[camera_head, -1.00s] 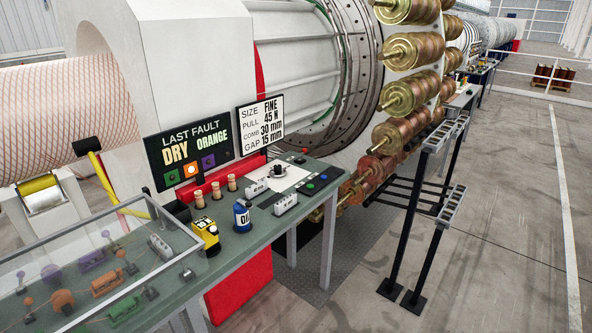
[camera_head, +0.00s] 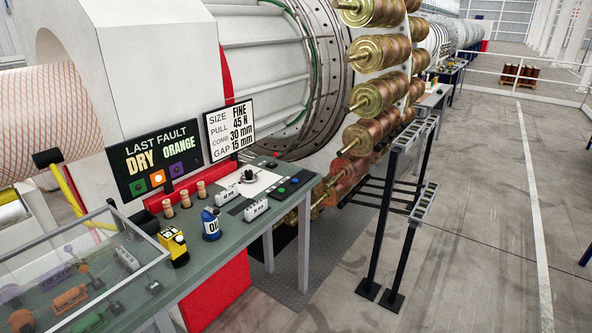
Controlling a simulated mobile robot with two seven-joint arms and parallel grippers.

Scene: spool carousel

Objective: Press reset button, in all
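A dark button panel (camera_head: 289,187) sits near the far right end of the green bench. It carries a green button (camera_head: 295,180) and a blue button (camera_head: 283,189). A small red knob or button (camera_head: 276,155) stands at the bench's back edge. No label marking a reset button is readable. Neither gripper is in view.
The green bench (camera_head: 232,243) also holds a blue bottle (camera_head: 210,225), a yellow device (camera_head: 173,246) and a glass case (camera_head: 70,270). A fault sign (camera_head: 152,160) reads DRY, ORANGE. Copper spools (camera_head: 376,97) and a black stand (camera_head: 377,230) are beyond. Floor at right is clear.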

